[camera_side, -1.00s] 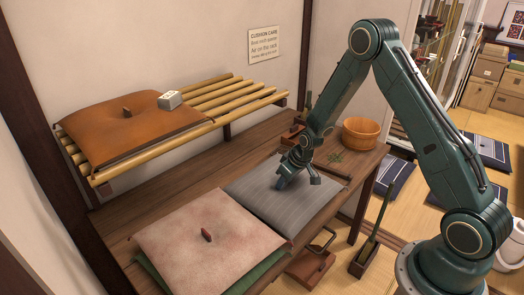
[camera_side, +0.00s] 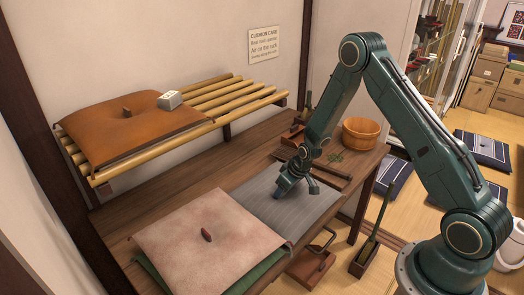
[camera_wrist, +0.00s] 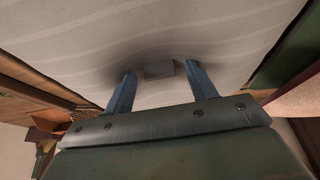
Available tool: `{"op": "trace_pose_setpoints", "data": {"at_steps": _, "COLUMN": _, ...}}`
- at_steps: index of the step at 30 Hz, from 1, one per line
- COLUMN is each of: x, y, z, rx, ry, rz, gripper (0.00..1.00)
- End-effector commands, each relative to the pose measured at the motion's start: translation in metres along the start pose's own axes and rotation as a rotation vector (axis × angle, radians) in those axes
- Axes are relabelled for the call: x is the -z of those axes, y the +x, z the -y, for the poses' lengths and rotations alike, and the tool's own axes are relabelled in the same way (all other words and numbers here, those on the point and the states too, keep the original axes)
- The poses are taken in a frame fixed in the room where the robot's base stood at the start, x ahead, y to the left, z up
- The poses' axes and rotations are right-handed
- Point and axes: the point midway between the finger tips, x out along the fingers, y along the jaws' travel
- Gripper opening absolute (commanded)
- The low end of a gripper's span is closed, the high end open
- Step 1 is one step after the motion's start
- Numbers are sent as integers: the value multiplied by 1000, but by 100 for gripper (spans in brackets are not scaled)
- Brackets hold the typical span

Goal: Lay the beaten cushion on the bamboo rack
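A grey striped cushion (camera_side: 285,206) lies flat on the wooden bench, to the right of a blotchy pink cushion (camera_side: 195,235). I cannot tell for certain which one is beaten. My gripper (camera_side: 288,190) points down at the middle of the grey cushion. In the wrist view my gripper's two blue fingers (camera_wrist: 162,88) stand apart, low at the cloth. A small grey tab (camera_wrist: 160,70) on the cushion lies between them with a gap on each side. The bamboo rack (camera_side: 240,95) is on the wall side; an orange-brown cushion (camera_side: 105,125) covers its left part.
A small grey block (camera_side: 170,100) sits at the orange-brown cushion's right edge. The rack's right slats are bare. A green cushion (camera_side: 150,277) lies under the pink one. A wooden tub (camera_side: 361,133) stands at the bench's right end. A sign (camera_side: 265,45) hangs above.

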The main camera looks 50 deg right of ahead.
Motion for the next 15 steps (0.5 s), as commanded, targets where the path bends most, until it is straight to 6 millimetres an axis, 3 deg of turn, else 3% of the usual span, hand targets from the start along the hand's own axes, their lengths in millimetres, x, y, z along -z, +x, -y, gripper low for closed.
{"op": "trace_pose_setpoints", "data": {"at_steps": 15, "x": 2, "y": -8, "z": 0, "rx": 0, "ry": 0, "rz": -1, "gripper": 56}}
